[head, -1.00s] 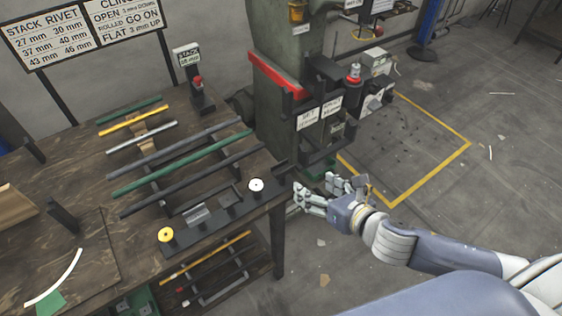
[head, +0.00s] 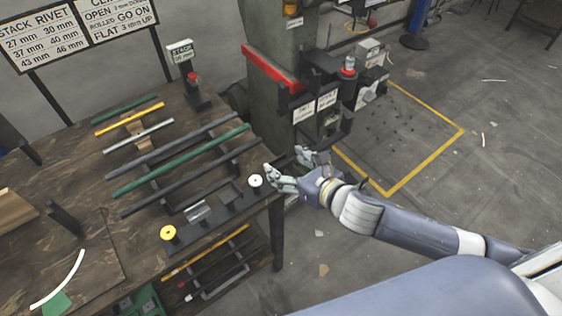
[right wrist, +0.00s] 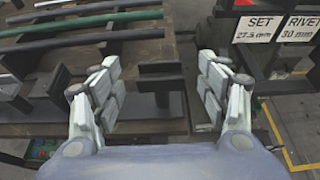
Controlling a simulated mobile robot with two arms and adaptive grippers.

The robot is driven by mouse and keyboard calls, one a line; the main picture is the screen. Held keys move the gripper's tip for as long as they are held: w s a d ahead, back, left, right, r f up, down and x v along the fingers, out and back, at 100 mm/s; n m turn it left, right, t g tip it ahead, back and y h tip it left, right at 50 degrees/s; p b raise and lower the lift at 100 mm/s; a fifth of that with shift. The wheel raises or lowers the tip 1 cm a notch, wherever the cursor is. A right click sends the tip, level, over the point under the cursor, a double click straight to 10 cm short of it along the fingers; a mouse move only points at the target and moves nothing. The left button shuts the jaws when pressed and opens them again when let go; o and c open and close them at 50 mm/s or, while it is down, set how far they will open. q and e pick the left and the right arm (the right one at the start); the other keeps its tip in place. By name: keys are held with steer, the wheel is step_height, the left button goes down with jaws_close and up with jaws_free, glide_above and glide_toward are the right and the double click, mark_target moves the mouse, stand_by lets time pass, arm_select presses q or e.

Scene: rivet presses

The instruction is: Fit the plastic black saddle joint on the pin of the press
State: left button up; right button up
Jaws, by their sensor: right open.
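My right gripper (head: 283,161) is open and empty at the right front corner of the table. In the right wrist view a black saddle-like piece (right wrist: 160,84) stands between its spread fingers (right wrist: 160,62), apart from both. A second dark saddle-shaped piece (head: 229,197) stands on the rail along the table's front edge, beside a grey metal one (head: 198,211). I cannot tell for certain which dark piece is the plastic saddle joint. The green press (head: 268,100) stands behind the gripper. Its pin is not clear to me. My left gripper is out of view.
Long bars (head: 180,160) lie on a rack behind. A black press bracket (head: 325,120) with signs is close behind the gripper. The floor at right is mostly clear.

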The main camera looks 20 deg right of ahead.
mark_target(278, 159)
steer(key=x, duration=0.3)
steer(key=shift+w+a, duration=0.1)
steer(key=shift+w, duration=0.05)
steer(key=c, duration=1)
